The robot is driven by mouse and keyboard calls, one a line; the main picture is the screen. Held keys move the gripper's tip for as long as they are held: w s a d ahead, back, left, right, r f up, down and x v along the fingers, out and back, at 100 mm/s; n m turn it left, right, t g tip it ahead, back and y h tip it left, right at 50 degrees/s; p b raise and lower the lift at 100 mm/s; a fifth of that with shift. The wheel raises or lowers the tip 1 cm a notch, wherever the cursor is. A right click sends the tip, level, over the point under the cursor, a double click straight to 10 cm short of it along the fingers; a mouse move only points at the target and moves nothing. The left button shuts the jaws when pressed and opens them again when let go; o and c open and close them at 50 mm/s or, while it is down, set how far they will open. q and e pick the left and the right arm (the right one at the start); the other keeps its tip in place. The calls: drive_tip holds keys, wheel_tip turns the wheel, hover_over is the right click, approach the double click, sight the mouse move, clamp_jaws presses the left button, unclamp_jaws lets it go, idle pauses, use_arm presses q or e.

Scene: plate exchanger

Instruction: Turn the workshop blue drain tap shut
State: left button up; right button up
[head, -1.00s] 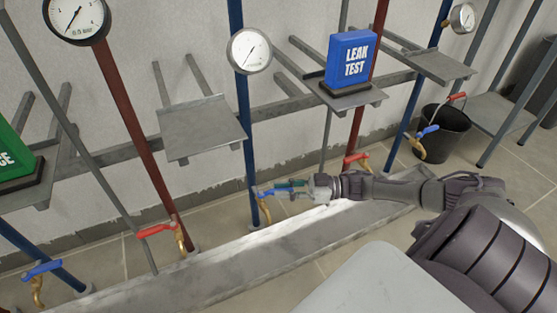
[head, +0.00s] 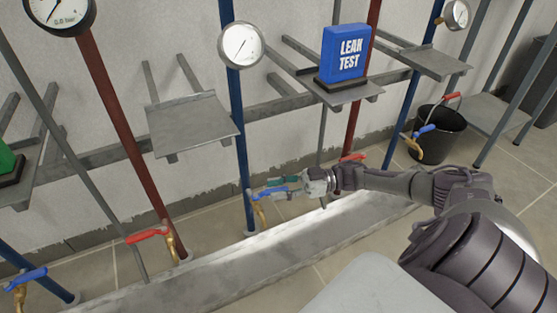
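A blue-handled brass tap (head: 271,191) sits low on the blue pipe in the middle. My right gripper (head: 284,187) reaches it from the right. Its two teal-tipped fingers look apart, at the free end of the blue lever; whether they touch it is too small to tell. Two other blue-handled taps show, one at the lower left (head: 27,277) and one at the right (head: 424,131) in front of the bucket. I cannot read which tap is the workshop one. My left gripper is not in view.
Red-handled taps stand at left (head: 148,236) and behind my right arm (head: 354,157). A grey curb (head: 240,272) runs below the pipes. A black bucket (head: 440,140) stands at right. Shelves, one bearing a blue "LEAK TEST" block (head: 345,53), and gauges (head: 242,45) are above.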

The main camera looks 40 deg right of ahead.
drive_tip(key=shift+s, duration=0.1)
drive_tip(key=v, duration=1.2)
drive_tip(key=shift+c, duration=0.2)
